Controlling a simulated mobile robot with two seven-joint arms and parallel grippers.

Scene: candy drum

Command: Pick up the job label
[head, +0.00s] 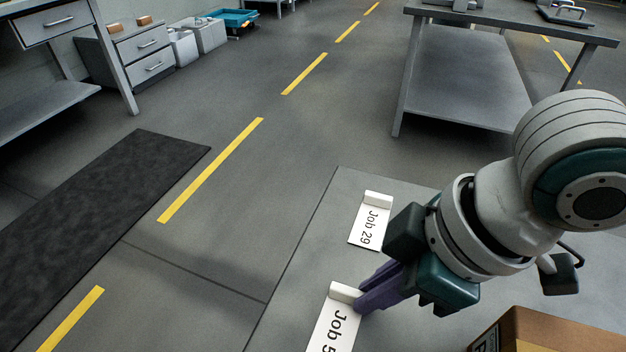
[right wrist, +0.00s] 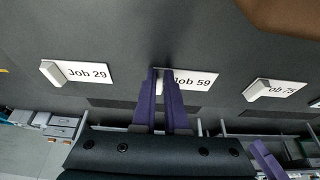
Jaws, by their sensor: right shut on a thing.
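The labels are white cards with a raised white block at one end. My right gripper (head: 362,298) has its purple fingers shut on the block of the Job 59 label (head: 331,330), which runs off the bottom edge of the head view. In the right wrist view, the fingers (right wrist: 167,78) cover part of that block, and the Job 59 label (right wrist: 198,80) shows beside them. I cannot tell whether the label is lifted off the surface. My left gripper is not in the head view.
The Job 29 label (head: 370,229) lies on the grey tabletop (head: 318,225). A third label (right wrist: 277,91), perhaps Job 75, shows in the right wrist view. A cardboard box (head: 545,335) is at the lower right. A dark mat (head: 100,205) and a grey table (head: 465,75) stand beyond.

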